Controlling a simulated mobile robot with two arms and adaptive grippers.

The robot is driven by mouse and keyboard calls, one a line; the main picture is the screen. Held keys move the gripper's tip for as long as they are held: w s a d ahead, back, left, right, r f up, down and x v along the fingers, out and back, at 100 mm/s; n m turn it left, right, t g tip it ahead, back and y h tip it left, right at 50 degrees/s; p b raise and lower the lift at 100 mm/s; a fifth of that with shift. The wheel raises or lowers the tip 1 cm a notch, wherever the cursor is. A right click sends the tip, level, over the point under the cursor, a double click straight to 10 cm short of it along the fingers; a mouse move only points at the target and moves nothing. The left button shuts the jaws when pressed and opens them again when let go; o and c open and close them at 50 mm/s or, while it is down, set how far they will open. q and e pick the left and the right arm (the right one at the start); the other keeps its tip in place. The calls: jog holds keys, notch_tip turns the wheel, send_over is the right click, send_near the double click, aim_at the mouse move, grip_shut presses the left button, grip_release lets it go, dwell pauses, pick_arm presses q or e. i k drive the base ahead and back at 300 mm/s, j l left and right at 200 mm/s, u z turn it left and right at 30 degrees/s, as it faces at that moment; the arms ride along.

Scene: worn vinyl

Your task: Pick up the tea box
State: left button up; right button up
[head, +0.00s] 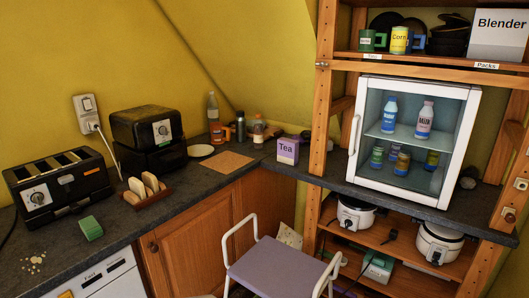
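The tea box (287,152) is a small purple box with a pale label reading "Tea". In the head view it stands upright on the dark countertop (215,172), in the corner near the wooden shelf post. Its front and top are in plain view and nothing covers it. Neither of my grippers shows in the head view.
A purple-seated chair (277,266) stands in front of the counter.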

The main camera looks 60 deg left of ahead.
aim_at(288, 149)
jog(key=u, duration=1.9)
jog(key=i+j+z, duration=0.15)
jog(key=z, duration=0.35)
jog(key=i+j+z, duration=0.1)
jog(key=z, duration=0.35)
jog(key=j+z, duration=0.3)
jog(key=z, duration=0.2)
jog(key=i, duration=0.05)
